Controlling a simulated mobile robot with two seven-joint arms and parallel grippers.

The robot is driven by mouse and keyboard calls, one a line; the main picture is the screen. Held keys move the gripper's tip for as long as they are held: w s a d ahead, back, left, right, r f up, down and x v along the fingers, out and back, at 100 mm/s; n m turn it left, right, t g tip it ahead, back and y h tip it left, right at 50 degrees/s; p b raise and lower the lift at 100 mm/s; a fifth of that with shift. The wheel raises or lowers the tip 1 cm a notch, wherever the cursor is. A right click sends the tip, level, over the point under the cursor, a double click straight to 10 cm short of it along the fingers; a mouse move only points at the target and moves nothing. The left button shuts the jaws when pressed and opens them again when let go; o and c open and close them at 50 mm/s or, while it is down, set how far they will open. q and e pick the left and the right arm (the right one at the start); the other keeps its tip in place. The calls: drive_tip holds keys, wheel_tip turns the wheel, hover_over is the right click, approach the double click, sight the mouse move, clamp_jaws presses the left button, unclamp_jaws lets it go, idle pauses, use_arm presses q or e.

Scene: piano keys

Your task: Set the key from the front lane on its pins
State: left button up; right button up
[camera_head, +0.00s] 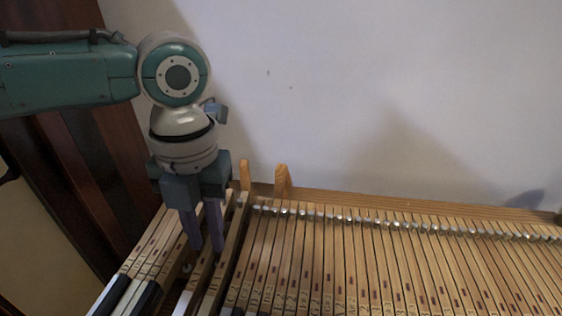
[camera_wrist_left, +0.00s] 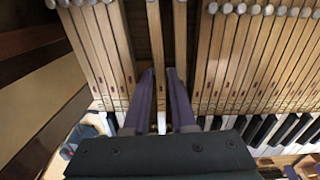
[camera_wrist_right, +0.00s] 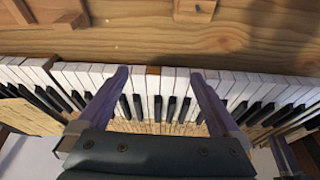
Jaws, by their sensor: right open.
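A long wooden key with a white front (camera_wrist_left: 161,122) lies between the fingers of my left gripper (camera_wrist_left: 160,76) in the left wrist view. The fingers close on its two sides; a narrow gap shows beside it. In the head view my left gripper (camera_head: 205,246) points down at the left part of the keyboard, with the key (camera_head: 202,272) between its fingers. The pins under the key are hidden. My right gripper (camera_wrist_right: 160,75) shows only in the right wrist view, open and empty above the white key fronts.
Another wooden key (camera_head: 236,225) stands just right of the left fingers, with dark gaps around it. Close rows of keys (camera_head: 340,260) fill the right. Two upright wooden pegs (camera_head: 282,180) stand behind. A wooden board (camera_wrist_right: 140,35) with small blocks (camera_wrist_right: 195,8) lies before the keyboard.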

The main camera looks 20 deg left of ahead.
use_arm(q)
drive_tip(key=shift+r, duration=0.15)
use_arm(e)
drive_tip(key=shift+r, duration=0.1)
use_arm(q)
drive_tip(key=shift+r+p, duration=1)
drive_tip(key=shift+p, duration=0.3)
use_arm(e)
wheel_tip(320, 180, up, 2)
drive_tip(key=shift+r, duration=0.1)
use_arm(q)
drive_tip(key=o, duration=0.6)
drive_tip(key=shift+c, duration=0.2)
wheel_tip(320, 180, up, 5)
drive_tip(key=p, duration=0.5)
use_arm(e)
wheel_tip(320, 180, up, 5)
drive_tip(key=shift+r, duration=0.2)
